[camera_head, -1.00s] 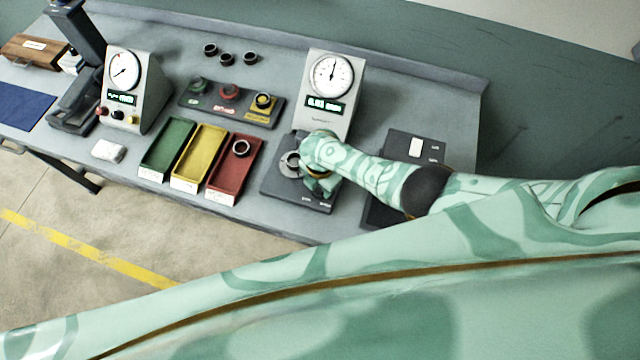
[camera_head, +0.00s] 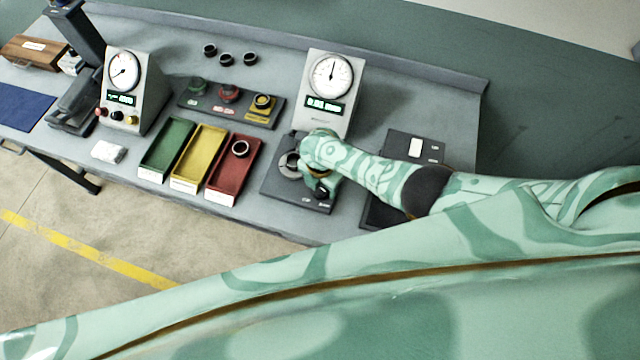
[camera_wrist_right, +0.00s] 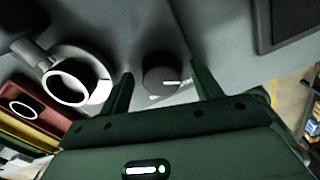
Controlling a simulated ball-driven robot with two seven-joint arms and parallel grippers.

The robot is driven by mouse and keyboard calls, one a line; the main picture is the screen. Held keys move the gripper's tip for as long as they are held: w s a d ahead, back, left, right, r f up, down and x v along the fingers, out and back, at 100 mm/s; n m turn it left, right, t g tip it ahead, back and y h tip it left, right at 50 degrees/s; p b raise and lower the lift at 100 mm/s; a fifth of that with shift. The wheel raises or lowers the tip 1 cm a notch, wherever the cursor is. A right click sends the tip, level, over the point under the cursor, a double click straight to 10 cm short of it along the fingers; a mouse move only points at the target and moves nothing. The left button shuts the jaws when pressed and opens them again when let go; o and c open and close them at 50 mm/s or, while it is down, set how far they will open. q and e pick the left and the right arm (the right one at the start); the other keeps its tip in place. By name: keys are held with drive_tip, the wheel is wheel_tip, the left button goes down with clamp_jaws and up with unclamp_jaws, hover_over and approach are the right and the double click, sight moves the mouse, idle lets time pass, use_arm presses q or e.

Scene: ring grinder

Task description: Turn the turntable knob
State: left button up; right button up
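The turntable knob (camera_wrist_right: 160,73) is a dark round knob with a white pointer line. In the right wrist view it lies between and beyond my right gripper's two green fingers (camera_wrist_right: 163,90), which are apart with gaps beside the knob. In the head view the knob (camera_head: 321,190) shows at the front of the dark turntable base (camera_head: 285,188), just below my right gripper (camera_head: 319,178). The turntable (camera_wrist_right: 92,70) is a pale disc; a dark ring (camera_wrist_right: 70,88) appears at it in the wrist view. My left gripper is not in view.
A dial gauge unit (camera_head: 330,80) stands behind the turntable. Green (camera_head: 167,145), yellow (camera_head: 199,152) and red (camera_head: 233,165) trays lie left of it. A dark panel with a white piece (camera_head: 415,147) is on the right, beside my forearm.

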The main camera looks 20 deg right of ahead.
drive_tip(key=shift+a+r+p, duration=0.1)
drive_tip(key=shift+r+p, duration=0.25)
drive_tip(key=shift+r, duration=0.05)
wheel_tip(320, 180, up, 15)
drive_tip(key=p, duration=0.6)
drive_tip(key=shift+r+p, duration=0.2)
drive_tip(key=shift+p, duration=0.2)
